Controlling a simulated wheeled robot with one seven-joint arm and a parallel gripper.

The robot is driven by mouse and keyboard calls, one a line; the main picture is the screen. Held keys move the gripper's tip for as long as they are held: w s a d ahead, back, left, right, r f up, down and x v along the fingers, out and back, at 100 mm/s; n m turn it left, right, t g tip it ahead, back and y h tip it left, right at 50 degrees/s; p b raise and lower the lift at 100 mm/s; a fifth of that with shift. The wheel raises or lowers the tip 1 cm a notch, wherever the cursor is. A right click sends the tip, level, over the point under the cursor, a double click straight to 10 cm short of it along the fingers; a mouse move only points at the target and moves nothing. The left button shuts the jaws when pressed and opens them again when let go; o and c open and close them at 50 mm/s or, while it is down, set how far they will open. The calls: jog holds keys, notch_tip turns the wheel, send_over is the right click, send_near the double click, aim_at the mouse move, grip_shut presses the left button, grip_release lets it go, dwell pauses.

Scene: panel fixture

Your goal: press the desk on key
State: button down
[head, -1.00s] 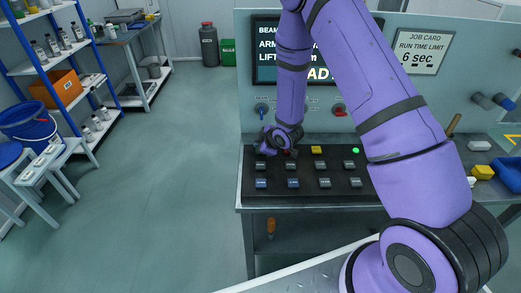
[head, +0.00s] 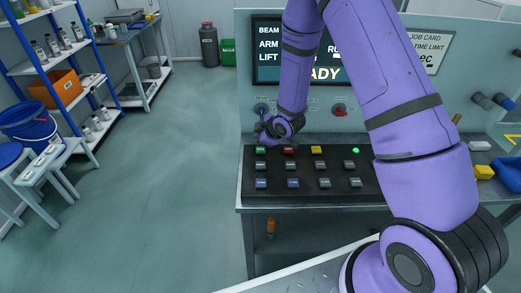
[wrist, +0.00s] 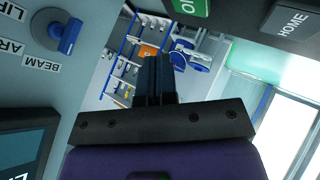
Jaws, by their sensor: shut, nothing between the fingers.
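The black key desk (head: 300,197) sits on the bench below the upright panel, with rows of keys. A green key (head: 261,150) is at its far left corner; its label is too small to read in the head view. The green key (wrist: 188,6) also shows at the top edge of the wrist view, its lettering cut off. My gripper (head: 259,130) is shut and empty, held sideways behind and above the green key, close to the panel and apart from the key. In the wrist view its dark fingers (wrist: 155,75) are together.
A red key (head: 289,150) and a yellow key (head: 316,150) stand beside the green one; a green lamp (head: 355,151) is lit. A blue knob (head: 261,110) and a red knob (head: 340,111) are on the panel. A grey HOME key (wrist: 293,18) shows in the wrist view.

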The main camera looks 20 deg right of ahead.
jog(key=shift+r, duration=1)
jog(key=s+d+r+m+h, duration=0.15)
jog(key=s+r, duration=0.25)
jog(key=r, duration=0.5)
jog(key=s+d+r+m+h, duration=0.1)
jog(key=s+d+r+m, duration=0.2)
jog(key=r, duration=0.5)
jog(key=s+d+r+m+h, duration=0.2)
jog(key=s+r+m, duration=0.15)
jog(key=r, duration=0.55)
jog(key=s+r+m+g, duration=0.1)
jog(key=s+r+m, duration=0.2)
jog(key=s, duration=1)
jog(key=s+r+m+g, duration=0.2)
jog(key=s+r, duration=0.5)
jog(key=s, duration=0.6)
jog(key=shift+s+d+r+m+y, duration=0.25)
jog(key=shift+s+d+m+y, duration=0.1)
jog(key=shift+d+m, duration=0.05)
